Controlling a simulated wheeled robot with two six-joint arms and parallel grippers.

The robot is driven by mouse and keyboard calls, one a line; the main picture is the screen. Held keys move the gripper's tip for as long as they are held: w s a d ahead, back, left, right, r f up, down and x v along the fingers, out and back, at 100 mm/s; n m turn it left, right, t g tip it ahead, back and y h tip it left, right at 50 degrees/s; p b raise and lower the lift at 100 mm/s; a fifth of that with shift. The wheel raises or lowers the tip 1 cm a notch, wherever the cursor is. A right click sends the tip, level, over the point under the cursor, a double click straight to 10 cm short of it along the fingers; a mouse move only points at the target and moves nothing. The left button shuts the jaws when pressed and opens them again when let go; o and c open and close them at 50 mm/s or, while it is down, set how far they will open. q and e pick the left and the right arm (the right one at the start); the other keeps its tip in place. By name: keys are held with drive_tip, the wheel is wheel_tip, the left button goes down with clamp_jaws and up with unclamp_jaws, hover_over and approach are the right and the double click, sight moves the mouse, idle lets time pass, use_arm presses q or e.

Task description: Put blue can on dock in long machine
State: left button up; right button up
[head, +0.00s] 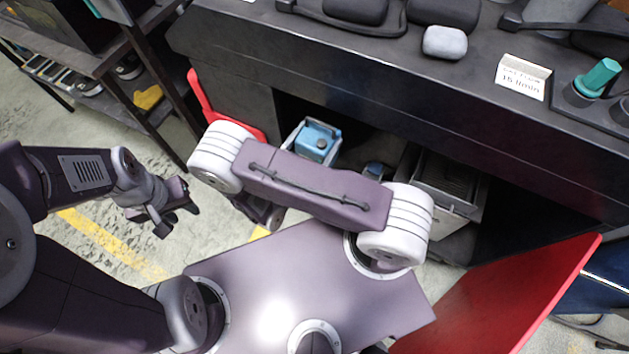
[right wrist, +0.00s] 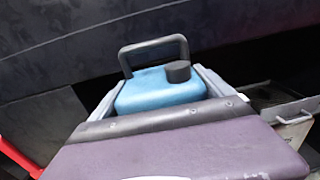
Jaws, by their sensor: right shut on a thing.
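The blue can (head: 316,140) shows in the head view at the opening under the long machine's dark top (head: 330,85), partly behind my right arm. In the right wrist view the can (right wrist: 160,90) has a black handle and a black cap, with light grey pieces on both sides. My right gripper (right wrist: 180,140) is shut on the can; its fingertips are not clearly seen. It is hidden by the arm in the head view. I cannot tell whether the can touches the dock. My left gripper (head: 172,216) is empty, fingers apart, over the floor at the left.
A grey metal tray (head: 450,185) stands in the opening right of the can. A red panel (head: 205,100) stands at left, and a larger red panel (head: 510,295) at lower right. A dark shelf (head: 130,75) is at upper left. A grey block (head: 445,43) lies on the machine's top.

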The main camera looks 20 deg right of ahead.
drive_tip(key=w+f+b, duration=0.1)
drive_tip(key=f+b, duration=0.2)
drive_tip(key=f, duration=0.1)
drive_tip(key=w+f+b, duration=0.1)
drive_tip(key=f+b, duration=0.3)
drive_tip(key=w+f+b, duration=0.1)
drive_tip(key=f+b, duration=0.2)
drive_tip(key=f, duration=0.1)
drive_tip(key=shift+a+f, duration=0.1)
drive_tip(key=shift+a, duration=0.1)
drive_tip(key=w+d+f+b, duration=0.1)
drive_tip(key=w+f+b, duration=0.2)
drive_tip(key=f+b, duration=0.75)
drive_tip(key=w+d+f+b, duration=0.1)
drive_tip(key=w+f+b, duration=0.2)
drive_tip(key=f+b, duration=0.8)
drive_tip(key=w+d+f+b, duration=0.1)
drive_tip(key=w+f+b, duration=0.2)
drive_tip(key=f+b, duration=0.75)
drive_tip(key=w+d+f+b, duration=0.5)
drive_tip(key=d+f+b, duration=0.3)
drive_tip(key=d+f, duration=0.3)
drive_tip(key=shift+f+n+t+y+b, duration=0.3)
drive_tip(key=shift+f+t+b, duration=0.1)
drive_tip(key=shift+f, duration=0.55)
drive_tip(key=o, duration=1.8)
